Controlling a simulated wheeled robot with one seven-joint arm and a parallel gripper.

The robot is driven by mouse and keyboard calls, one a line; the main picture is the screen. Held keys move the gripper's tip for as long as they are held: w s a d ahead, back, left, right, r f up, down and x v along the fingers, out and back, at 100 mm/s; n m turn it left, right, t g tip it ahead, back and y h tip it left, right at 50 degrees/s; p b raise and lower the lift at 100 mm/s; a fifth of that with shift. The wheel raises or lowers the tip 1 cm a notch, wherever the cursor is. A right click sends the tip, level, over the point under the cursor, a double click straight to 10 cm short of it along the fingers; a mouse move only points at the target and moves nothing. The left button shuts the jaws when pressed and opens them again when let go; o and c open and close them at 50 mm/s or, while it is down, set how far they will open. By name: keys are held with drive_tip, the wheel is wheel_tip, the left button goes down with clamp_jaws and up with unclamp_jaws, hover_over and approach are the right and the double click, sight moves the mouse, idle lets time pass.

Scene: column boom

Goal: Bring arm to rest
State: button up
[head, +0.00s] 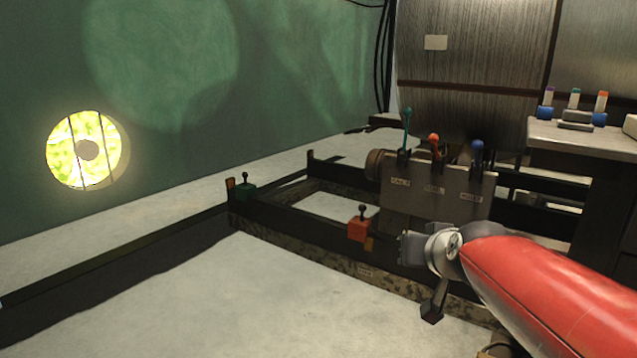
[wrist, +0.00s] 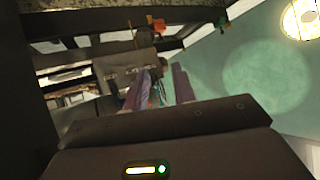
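My red arm reaches in from the lower right of the head view. My gripper (head: 408,248) is at its grey wrist, in front of the lever panel and just right of the orange switch box. The wrist view shows two purplish fingers of my gripper (wrist: 160,86) standing apart, with no object visibly held between them. The lever panel (head: 430,196) carries a teal lever (head: 406,128), an orange lever (head: 434,145) and a blue lever (head: 477,152). The panel also shows in the wrist view (wrist: 122,75), beyond the fingers.
An orange switch box (head: 360,230) and a green switch box (head: 245,191) sit on the dark frame (head: 120,252). A grey bench (head: 570,138) stands at the right. A round lit window (head: 60,150) is in the green wall. The pale floor (head: 230,300) at front left is clear.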

drive_tip(key=s+a+f+n+g, duration=0.1)
drive_tip(key=s+f+g, duration=0.2)
drive_tip(key=s+f, duration=0.55)
drive_tip(key=s+f+g, duration=0.3)
drive_tip(key=s, duration=1.1)
wheel_tip(320, 180, up, 12)
drive_tip(key=w+p, duration=0.1)
drive_tip(key=p, duration=1.1)
drive_tip(key=shift+d+r, duration=0.15)
drive_tip(key=shift+d, duration=0.15)
